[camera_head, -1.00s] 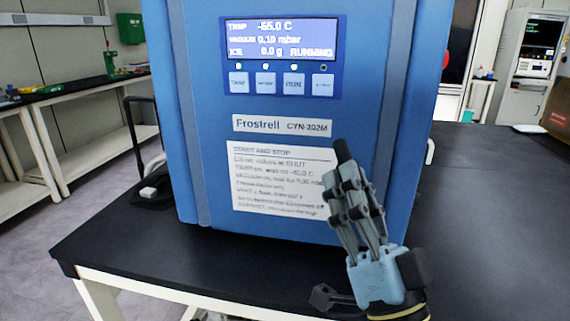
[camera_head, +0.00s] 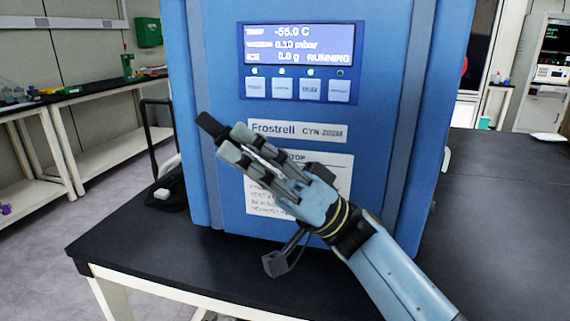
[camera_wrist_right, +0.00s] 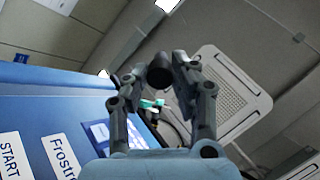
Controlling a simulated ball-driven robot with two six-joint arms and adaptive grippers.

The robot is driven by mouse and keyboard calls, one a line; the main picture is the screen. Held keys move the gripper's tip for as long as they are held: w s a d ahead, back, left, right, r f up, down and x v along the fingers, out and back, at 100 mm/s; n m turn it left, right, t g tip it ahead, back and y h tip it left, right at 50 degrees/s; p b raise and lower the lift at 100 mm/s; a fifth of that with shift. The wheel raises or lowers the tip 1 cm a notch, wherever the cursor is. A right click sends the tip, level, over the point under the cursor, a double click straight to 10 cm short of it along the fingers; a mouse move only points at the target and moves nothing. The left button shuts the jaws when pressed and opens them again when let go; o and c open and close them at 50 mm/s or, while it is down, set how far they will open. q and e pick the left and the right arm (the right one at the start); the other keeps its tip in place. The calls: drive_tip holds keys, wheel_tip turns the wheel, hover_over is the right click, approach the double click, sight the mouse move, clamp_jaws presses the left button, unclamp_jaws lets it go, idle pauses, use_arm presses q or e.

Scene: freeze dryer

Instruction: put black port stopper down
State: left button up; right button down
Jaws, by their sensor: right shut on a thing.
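The black port stopper (camera_head: 210,125) is a short dark cylinder at the tip of my right gripper (camera_head: 231,145). In the head view the gripper points up and left, in front of the blue freeze dryer. My right gripper is shut on the stopper, which sticks out past the fingertips. In the right wrist view the stopper (camera_wrist_right: 160,72) shows as a dark round end between the two fingertips. The part of the stopper between the fingers is hidden. My left gripper is not in view.
The blue freeze dryer (camera_head: 400,130) stands on a black bench (camera_head: 130,247). Its panel (camera_head: 300,62) reads RUNNING. Bare bench top lies left of the dryer's front and at the right (camera_head: 500,200).

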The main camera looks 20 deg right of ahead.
drive_tip(key=g, duration=0.1)
drive_tip(key=a+n+g, duration=0.1)
drive_tip(key=shift+w+a+r+g, duration=0.1)
drive_tip(key=shift+w+r+g, duration=0.1)
drive_tip(key=shift+w+g, duration=0.1)
drive_tip(key=shift+s+a+f+g+y, duration=0.1)
drive_tip(key=shift+s+f+g+y, duration=0.1)
drive_tip(key=shift+f+g+y, duration=0.25)
drive_tip(key=s+d+f+m+t+h, duration=0.3)
drive_tip(key=s+d+f+m+t, duration=0.15)
drive_tip(key=s+t, duration=0.4)
drive_tip(key=d+m+t+h, duration=0.5)
drive_tip(key=t+h, duration=0.3)
drive_tip(key=h, duration=0.3)
drive_tip(key=w+d+m+t+h, duration=0.1)
drive_tip(key=d+m+t+h, duration=0.4)
drive_tip(key=h, duration=0.7)
drive_tip(key=m+t, duration=0.2)
drive_tip(key=shift+w+d+r+t, duration=0.2)
drive_tip(key=shift+w+d+t, duration=0.1)
drive_tip(key=shift+d+t, duration=0.1)
drive_tip(key=shift+h, duration=0.25)
drive_tip(key=shift+a, duration=0.1)
